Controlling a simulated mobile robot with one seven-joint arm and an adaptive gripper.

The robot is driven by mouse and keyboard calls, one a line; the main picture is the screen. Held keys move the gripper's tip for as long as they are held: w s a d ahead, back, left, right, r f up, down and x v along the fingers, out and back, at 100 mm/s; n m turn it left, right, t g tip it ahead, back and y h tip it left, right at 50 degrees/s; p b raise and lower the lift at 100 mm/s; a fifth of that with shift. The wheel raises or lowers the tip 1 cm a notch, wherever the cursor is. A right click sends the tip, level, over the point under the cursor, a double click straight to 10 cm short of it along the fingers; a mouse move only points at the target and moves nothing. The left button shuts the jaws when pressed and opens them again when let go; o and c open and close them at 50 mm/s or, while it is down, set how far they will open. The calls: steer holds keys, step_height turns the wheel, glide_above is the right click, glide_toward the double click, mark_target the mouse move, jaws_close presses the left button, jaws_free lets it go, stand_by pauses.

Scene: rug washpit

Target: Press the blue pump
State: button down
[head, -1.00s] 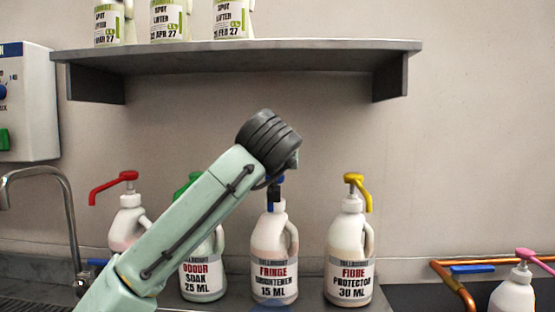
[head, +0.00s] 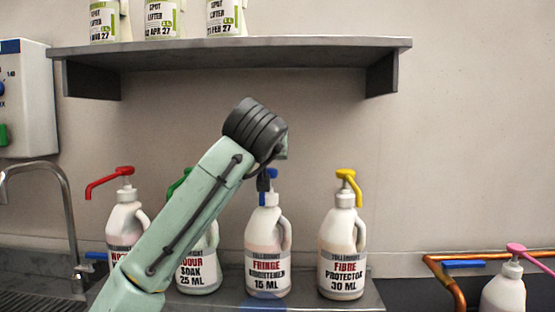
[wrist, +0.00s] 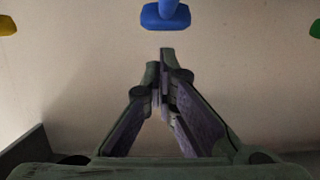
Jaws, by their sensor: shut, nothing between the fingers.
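The blue pump (head: 271,173) tops the white bottle labelled FRINGE (head: 267,249), which stands upright on the ledge. My gripper (head: 263,188) is shut and empty, pointing down in front of the blue pump and hiding part of it. In the wrist view the blue pump head (wrist: 166,15) is at the top edge, just beyond my closed fingertips (wrist: 164,56), with a small gap in the picture. Whether the fingers touch the pump cannot be told from the head view.
Bottles with a red pump (head: 110,181) and a green pump stand to the left, the green one partly behind my arm. A yellow-pump bottle (head: 342,250) stands close on the right, a pink-pump one (head: 503,291) farther right. A shelf (head: 230,54) hangs above.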

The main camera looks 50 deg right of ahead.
steer(key=b+v, duration=0.4)
steer(key=v, duration=0.6)
steer(key=shift+s+d+r, duration=0.1)
steer(key=shift+r, duration=0.05)
stand_by(0.4)
